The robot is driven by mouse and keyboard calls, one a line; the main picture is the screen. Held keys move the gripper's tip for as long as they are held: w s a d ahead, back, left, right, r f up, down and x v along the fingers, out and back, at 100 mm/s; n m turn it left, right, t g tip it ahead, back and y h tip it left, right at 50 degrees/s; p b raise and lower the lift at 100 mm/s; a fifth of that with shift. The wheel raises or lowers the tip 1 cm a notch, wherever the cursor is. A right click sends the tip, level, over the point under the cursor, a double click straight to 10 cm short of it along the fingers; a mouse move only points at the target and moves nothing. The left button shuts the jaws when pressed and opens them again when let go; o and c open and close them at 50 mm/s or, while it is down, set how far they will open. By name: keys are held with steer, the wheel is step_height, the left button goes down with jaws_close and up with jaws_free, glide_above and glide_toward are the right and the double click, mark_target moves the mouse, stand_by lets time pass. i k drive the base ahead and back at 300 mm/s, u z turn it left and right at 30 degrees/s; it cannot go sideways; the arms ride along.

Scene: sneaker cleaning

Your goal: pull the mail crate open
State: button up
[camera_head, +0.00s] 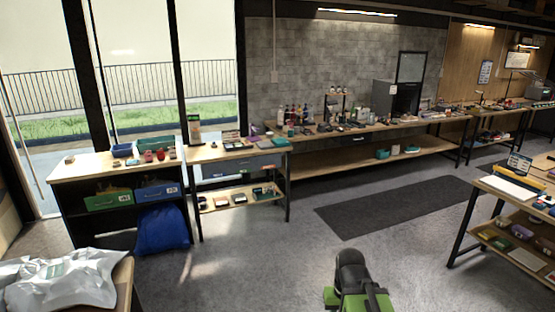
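Two drawer-like crates sit side by side in the upper bay of the wooden-topped unit at the left: a green crate (108,201) and a blue crate (157,192). Each has a pale label on its front, and some contents show above the rims. I cannot tell which is the mail crate; the labels are too small to read. Part of my own green and black arm shows at the bottom, right of centre, across open floor from the crates. My gripper's fingers do not show.
A blue bag (162,230) hangs or lies below the blue crate. A silvery plastic package (65,280) lies on a table at the lower left. A bench with shelves (520,235) stands at the right. The grey floor (240,265) between is clear, with a dark mat (400,208).

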mark_target(217, 169)
steer(key=u, duration=0.1)
steer(key=i, duration=2.15)
steer(key=u, duration=0.6)
steer(key=i, duration=2.05)
steer(key=u, duration=0.6)
steer(key=i, duration=1)
steer(key=u, duration=0.25)
